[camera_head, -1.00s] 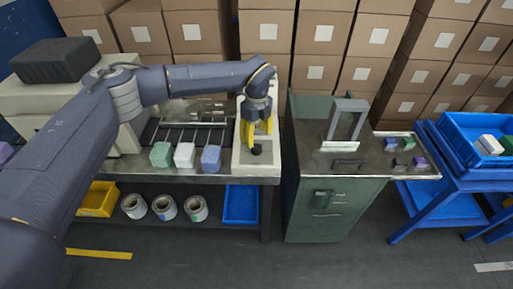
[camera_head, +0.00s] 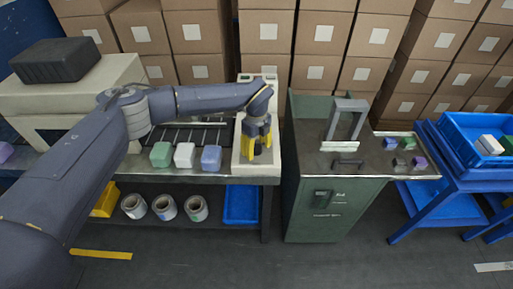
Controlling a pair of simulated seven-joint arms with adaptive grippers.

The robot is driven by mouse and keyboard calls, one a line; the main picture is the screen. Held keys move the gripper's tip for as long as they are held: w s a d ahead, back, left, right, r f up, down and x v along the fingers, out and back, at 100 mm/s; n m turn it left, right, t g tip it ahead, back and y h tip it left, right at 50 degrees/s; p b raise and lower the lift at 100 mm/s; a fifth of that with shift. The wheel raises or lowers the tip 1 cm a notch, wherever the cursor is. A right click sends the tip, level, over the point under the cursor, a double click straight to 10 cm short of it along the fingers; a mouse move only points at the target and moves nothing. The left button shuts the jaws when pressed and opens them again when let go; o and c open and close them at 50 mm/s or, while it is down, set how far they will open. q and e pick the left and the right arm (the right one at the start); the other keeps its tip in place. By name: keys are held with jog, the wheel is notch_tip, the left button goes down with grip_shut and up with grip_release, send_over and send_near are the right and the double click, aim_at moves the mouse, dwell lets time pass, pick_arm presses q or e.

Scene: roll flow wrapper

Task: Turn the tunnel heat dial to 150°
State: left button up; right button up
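The dark dial (camera_head: 257,150) sits on the pale control panel (camera_head: 244,172) at the right end of the machine bench. My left gripper (camera_head: 257,147) comes down over it from above. Its yellow fingers are apart, one on each side of the dial, and a small gap seems to show between them and it. The dial's scale and pointer are too small to read and are partly covered by the gripper. My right gripper is not in view.
Green, white and blue blocks (camera_head: 184,155) sit on the conveyor left of the panel. A green cabinet (camera_head: 318,215) with a grey arch (camera_head: 346,120) stands close on the right. A blue crate (camera_head: 462,135) is further right. Stacked cartons (camera_head: 323,35) line the back.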

pick_arm(q)
grip_shut()
jog(key=shift+m, duration=0.3)
jog(key=m, duration=0.5)
jog(key=shift+m, duration=0.4)
jog(key=m, duration=1.1)
jog(key=shift+m, duration=0.4)
jog(key=m, duration=0.5)
jog(key=shift+m, duration=0.4)
